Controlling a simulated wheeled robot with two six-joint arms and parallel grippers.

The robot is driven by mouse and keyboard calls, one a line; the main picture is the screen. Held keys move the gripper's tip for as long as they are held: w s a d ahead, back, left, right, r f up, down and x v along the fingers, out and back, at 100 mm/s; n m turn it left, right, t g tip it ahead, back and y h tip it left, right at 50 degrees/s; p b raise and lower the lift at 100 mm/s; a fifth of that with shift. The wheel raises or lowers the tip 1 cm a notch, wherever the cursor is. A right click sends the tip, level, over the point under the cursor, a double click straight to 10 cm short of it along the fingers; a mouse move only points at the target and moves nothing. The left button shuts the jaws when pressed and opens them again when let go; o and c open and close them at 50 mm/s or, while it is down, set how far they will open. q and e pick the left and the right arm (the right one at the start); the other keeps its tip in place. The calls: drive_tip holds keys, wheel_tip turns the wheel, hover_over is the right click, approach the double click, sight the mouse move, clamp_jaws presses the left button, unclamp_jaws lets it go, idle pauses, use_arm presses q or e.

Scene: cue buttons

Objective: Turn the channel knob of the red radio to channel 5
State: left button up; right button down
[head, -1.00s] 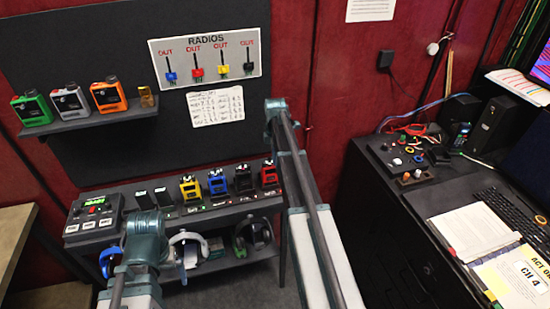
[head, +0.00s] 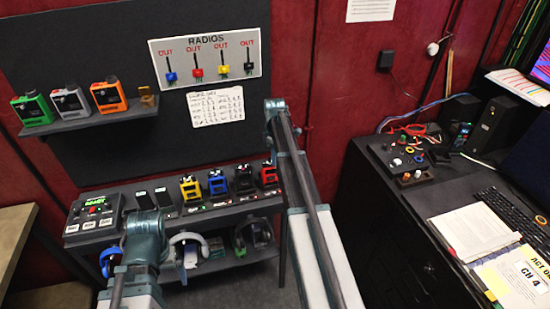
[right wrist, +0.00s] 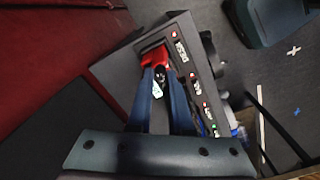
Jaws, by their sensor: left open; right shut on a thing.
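The red radio (head: 269,176) stands at the right end of the row on the low dark shelf in the head view. In the right wrist view the red radio (right wrist: 155,58) sits in a dark holder. My right gripper (right wrist: 161,80) is shut at the radio's top, its two blue fingers around a small dark part that looks like the knob. The knob's setting cannot be read. In the head view my right arm passes in front of the shelf. My left arm is at the lower left, in front of the shelf; its fingers do not show.
Blue (head: 217,184), yellow (head: 190,188) and black (head: 243,181) radios stand left of the red one. A box with a lit display (head: 97,206) is at the shelf's left end. Headsets hang below. A dark desk (head: 395,225) is at the right.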

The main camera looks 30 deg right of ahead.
idle(0.3)
drive_tip(key=c, duration=0.8)
unclamp_jaws()
drive_tip(key=shift+r, duration=0.1)
wheel_tip(320, 180, up, 14)
drive_tip(key=p, duration=1.3)
drive_tip(key=shift+f+p, duration=0.2)
drive_tip(key=shift+p, duration=0.2)
drive_tip(key=shift+a, duration=0.1)
